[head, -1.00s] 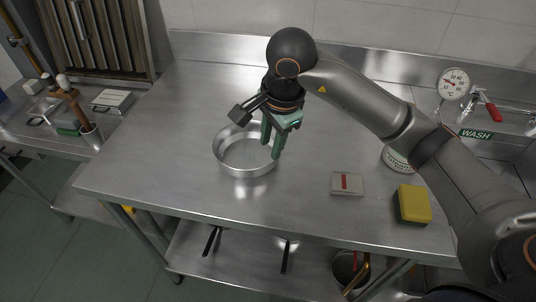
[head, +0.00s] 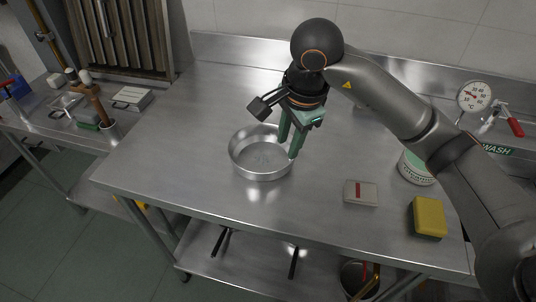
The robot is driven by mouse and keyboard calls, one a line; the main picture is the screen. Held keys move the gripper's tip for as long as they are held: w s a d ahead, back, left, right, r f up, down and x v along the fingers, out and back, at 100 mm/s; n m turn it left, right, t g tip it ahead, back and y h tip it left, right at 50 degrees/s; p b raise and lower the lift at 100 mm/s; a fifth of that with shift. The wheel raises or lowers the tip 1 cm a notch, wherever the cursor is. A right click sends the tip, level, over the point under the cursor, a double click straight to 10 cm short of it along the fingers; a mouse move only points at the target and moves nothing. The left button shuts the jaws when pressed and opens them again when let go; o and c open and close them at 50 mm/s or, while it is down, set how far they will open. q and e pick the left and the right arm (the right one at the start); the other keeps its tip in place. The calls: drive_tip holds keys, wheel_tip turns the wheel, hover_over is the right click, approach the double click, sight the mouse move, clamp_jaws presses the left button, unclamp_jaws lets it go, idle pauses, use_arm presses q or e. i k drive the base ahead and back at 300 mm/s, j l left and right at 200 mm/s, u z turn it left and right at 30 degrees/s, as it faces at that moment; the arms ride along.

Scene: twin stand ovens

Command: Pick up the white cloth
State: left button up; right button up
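The white cloth (head: 360,193) looks like a small, flat, pale grey-white pad with a red stripe. It lies on the steel table right of the round metal pan (head: 262,178). My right gripper (head: 289,149) points down over the pan's right side, to the left of the cloth and apart from it. Its two green fingers are spread with nothing between them. My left gripper is not in view.
A yellow sponge (head: 429,217) and a white-and-green tub (head: 416,168) stand right of the cloth, the tub partly behind my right arm. A dial gauge (head: 474,96) is at the back right. The table's left part is clear.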

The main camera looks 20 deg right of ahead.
sight(355, 192)
drive_tip(key=z, duration=1.4)
